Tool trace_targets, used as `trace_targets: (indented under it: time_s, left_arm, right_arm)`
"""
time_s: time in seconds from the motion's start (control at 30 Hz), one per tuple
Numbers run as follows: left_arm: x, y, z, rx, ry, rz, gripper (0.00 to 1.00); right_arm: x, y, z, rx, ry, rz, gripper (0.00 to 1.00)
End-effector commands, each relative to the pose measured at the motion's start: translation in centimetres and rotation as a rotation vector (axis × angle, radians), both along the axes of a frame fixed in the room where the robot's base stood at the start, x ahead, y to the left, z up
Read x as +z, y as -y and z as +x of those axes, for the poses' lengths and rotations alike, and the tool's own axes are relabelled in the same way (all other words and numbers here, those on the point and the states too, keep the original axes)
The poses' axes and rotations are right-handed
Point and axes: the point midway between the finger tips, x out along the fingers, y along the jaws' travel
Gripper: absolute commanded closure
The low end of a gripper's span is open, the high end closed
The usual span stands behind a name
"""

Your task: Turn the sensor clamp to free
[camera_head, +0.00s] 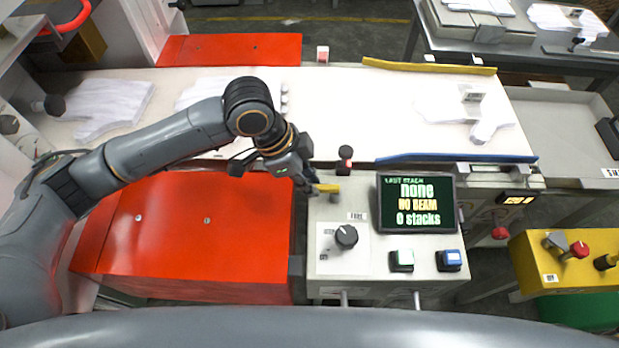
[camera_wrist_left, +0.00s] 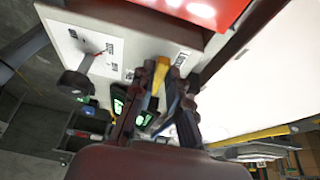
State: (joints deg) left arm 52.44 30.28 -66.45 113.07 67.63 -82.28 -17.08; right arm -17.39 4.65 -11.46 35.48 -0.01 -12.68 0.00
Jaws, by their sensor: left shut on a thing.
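The sensor clamp is a small yellow lever (camera_head: 328,188) on a dark post at the back left of the grey control panel (camera_head: 310,250). My left gripper (camera_head: 312,186) reaches it from the left, and its fingers are shut on the lever. In the left wrist view the yellow lever (camera_wrist_left: 161,72) shows between the two dark fingers. The clamp's base is partly hidden there. The display (camera_head: 416,203) beside it reads "LAST STACK none", "NO BEAM" and "0 stacks". My right gripper is in neither view.
A black knob (camera_head: 346,237), a green button (camera_head: 402,260) and a blue button (camera_head: 449,260) are on the panel's front. A black-topped post (camera_head: 345,158) stands behind the clamp. A red cover (camera_head: 200,225) lies left. A white belt (camera_head: 350,105) with white gloves runs behind.

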Motion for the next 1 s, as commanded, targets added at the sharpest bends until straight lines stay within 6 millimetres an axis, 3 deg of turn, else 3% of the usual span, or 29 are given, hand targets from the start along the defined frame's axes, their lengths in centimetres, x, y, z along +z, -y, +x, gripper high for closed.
trace_targets:
  time_s: [0.17,0.37,1.0]
  left_arm:
    - [0.3,0.0,-0.2,0.034,-0.002,0.000,1.00]
    - [0.7,0.0,-0.9,0.136,-0.006,0.001,1.00]
    - [0.8,1.5,-3.9,0.725,-0.009,0.003,1.00]
  right_arm:
    - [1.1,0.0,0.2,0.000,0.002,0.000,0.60]
    - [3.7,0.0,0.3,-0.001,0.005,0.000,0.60]
    - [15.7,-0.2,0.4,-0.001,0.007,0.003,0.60]
